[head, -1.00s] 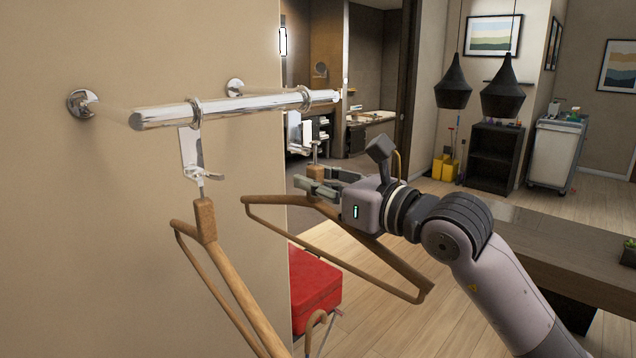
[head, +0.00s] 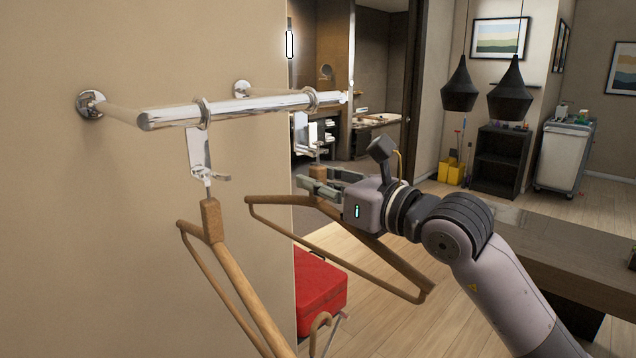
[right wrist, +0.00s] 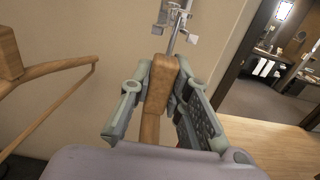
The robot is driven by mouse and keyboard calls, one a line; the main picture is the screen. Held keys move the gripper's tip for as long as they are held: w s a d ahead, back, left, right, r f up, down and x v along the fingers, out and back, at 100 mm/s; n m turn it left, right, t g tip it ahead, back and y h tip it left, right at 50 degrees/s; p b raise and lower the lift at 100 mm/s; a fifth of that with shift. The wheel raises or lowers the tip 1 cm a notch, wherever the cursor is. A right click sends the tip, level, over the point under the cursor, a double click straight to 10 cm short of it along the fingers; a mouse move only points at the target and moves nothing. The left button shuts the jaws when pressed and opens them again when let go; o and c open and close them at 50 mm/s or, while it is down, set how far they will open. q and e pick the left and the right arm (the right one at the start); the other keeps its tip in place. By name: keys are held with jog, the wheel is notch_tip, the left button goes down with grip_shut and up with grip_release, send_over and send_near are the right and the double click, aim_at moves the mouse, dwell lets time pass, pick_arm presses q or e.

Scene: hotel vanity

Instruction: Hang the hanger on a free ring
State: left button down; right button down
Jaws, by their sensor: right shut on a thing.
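My right gripper (head: 305,186) is shut on the wooden neck of a hanger (head: 365,240), below and slightly beyond the chrome rail (head: 250,106). The right wrist view shows the neck (right wrist: 162,85) between both fingers, with a metal stem rising toward a metal bracket (right wrist: 172,14); I cannot tell whether they touch. The rail carries a near ring (head: 201,112) and a far ring (head: 311,99). A metal bracket (head: 197,152) under the near ring bears another wooden hanger (head: 211,220). What hangs below the far ring is unclear. My left gripper is out of view.
The beige wall (head: 120,230) stands close on the left. A red case (head: 318,285) stands low behind the hangers. A dark wooden counter (head: 560,245) lies to the right. Open floor (head: 400,320) shows below the held hanger.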

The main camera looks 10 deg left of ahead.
jog(key=shift+a, duration=0.1)
jog(key=shift+x, duration=1.15)
dwell(0.6)
jog(key=shift+b, duration=0.65)
dwell(0.4)
jog(key=shift+f+b, duration=0.55)
jog(key=shift+b, duration=0.1)
dwell(0.6)
jog(key=c, duration=1.4)
grip_release()
jog(key=shift+c, duration=0.2)
